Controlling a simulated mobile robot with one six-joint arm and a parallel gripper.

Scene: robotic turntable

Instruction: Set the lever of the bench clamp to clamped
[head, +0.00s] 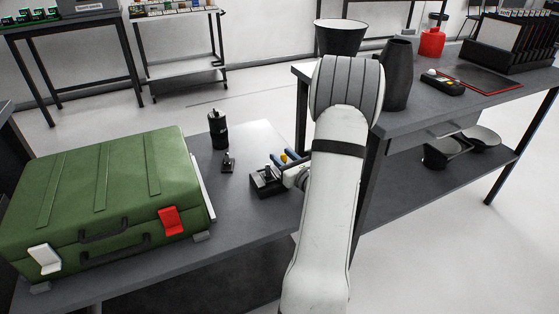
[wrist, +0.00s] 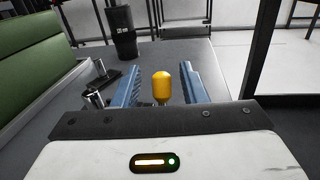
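The lever's yellow knob (wrist: 161,84) stands upright on a short metal stem in the wrist view. My gripper (wrist: 160,68) is open, with one blue finger on each side of the knob and a visible gap on both sides. In the head view the yellow knob (head: 284,158) shows small between the blue fingers of my gripper (head: 281,160). A dark clamp body with metal parts (head: 265,180) sits on the grey bench just left of the fingers. Its metal posts (wrist: 94,98) show left of the left finger in the wrist view. The lever's lower part is hidden by my gripper.
A green case (head: 100,195) fills the bench's left side. A black bottle (head: 217,130) and a small dark device (head: 228,162) stand behind the clamp. A second bench (head: 430,112) with a dark vase (head: 397,75) lies right of my arm. Bare bench lies in front of the clamp.

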